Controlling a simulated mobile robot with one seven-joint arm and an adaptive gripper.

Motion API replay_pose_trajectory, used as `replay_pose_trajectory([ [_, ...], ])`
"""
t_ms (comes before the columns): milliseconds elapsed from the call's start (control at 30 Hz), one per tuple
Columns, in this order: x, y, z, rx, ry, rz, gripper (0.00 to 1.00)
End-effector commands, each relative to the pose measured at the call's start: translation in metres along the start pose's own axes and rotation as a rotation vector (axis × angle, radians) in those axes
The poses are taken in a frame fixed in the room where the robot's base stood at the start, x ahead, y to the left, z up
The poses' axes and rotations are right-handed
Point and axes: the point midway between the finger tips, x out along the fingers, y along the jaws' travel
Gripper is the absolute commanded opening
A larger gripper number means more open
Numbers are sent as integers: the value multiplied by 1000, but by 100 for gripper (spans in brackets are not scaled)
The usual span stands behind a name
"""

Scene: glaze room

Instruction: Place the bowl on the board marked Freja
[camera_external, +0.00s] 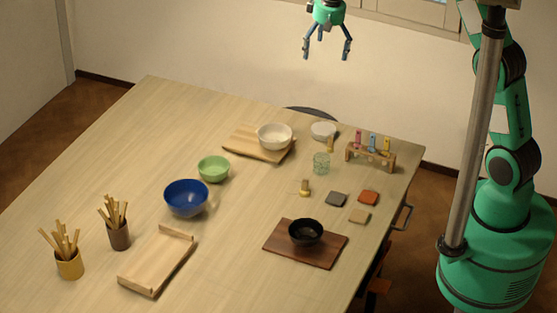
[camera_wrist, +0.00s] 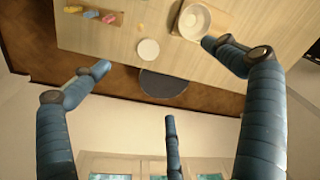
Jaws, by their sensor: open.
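Four larger bowls show in the external view. A blue bowl (camera_external: 186,198) and a green bowl (camera_external: 214,168) stand on the bare table. A white bowl (camera_external: 274,136) sits on a light wooden board (camera_external: 238,146); this bowl also shows in the wrist view (camera_wrist: 194,20). A black bowl (camera_external: 305,231) sits on a dark brown board (camera_external: 279,252). An empty light board with a raised end (camera_external: 152,266) lies at the front. I cannot read a name on any board. My gripper (camera_external: 327,50) is open and empty, high beyond the table's far edge.
Two pots of sticks (camera_external: 69,264) (camera_external: 118,234) stand at the left. A small rack (camera_external: 371,158), a glass (camera_external: 321,163), a white round dish (camera_external: 323,131) and coloured tiles (camera_external: 368,198) are at the right. The table's middle left is clear.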

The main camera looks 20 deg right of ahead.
Motion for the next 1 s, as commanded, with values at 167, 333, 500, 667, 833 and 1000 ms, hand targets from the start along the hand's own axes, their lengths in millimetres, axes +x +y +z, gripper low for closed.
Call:
replay_pose_trajectory([
  [167,-51,27,33,28,38,4,100],
  [333,-92,49,68,54,71,9,100],
  [500,-127,68,107,79,103,15,100],
  [667,-156,84,146,102,133,22,100],
  [833,-181,98,189,126,166,30,100],
  [1000,-200,109,234,150,198,40,100],
])
